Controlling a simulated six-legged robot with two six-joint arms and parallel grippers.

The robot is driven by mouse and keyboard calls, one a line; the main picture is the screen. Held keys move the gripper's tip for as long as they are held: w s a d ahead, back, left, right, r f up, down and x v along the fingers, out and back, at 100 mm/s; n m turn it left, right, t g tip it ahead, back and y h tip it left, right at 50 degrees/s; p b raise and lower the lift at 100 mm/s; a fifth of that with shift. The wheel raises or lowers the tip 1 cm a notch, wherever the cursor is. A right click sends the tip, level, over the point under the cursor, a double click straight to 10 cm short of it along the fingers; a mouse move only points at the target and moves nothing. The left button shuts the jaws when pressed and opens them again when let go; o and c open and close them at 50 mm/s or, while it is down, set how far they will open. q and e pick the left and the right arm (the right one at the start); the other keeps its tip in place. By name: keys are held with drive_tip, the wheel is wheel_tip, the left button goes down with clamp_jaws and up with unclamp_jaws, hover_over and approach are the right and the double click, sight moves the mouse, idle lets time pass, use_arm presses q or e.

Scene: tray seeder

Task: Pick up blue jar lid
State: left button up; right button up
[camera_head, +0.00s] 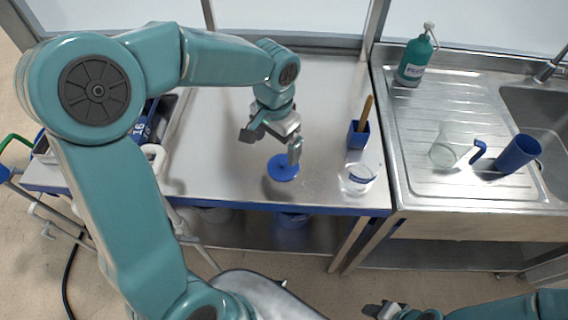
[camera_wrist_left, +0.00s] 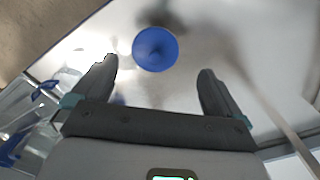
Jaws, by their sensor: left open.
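The blue jar lid (camera_head: 283,168) is a round blue disc lying flat on the metal table, near its front edge. In the left wrist view the lid (camera_wrist_left: 155,49) shows beyond the fingertips, roughly between them. My left gripper (camera_head: 272,143) is open and empty, above the table and just behind the lid, apart from it. Its two spread fingers also show in the left wrist view (camera_wrist_left: 158,78). My right gripper (camera_head: 384,311) shows only in part at the bottom edge, far from the lid, and its jaws are unclear.
A clear glass jar (camera_head: 357,179) stands right of the lid by the table edge. A blue square pot (camera_head: 358,135) holds a wooden stick. The sink counter (camera_head: 408,188) at right carries a glass (camera_head: 443,154), a blue cup (camera_head: 517,153) and a green bottle (camera_head: 414,62). The table's back is clear.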

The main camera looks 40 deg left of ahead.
sight(281, 163)
use_arm(q)
drive_tip(key=f, duration=0.3)
drive_tip(key=shift+w+d+f, duration=0.2)
drive_tip(key=shift+w+f, duration=0.05)
drive_tip(key=shift+s+f, duration=0.1)
drive_tip(key=shift+f, duration=0.2)
drive_tip(key=f, duration=0.2)
drive_tip(key=w+f, duration=0.1)
drive_tip(key=f, duration=0.1)
drive_tip(key=shift+d+f, duration=0.15)
drive_tip(key=shift+f, duration=0.1)
drive_tip(key=shift+s, duration=0.25)
drive_tip(key=shift+c, duration=0.7)
drive_tip(key=shift+w, duration=0.15)
drive_tip(key=c, duration=0.7)
drive_tip(key=shift+o, duration=0.2)
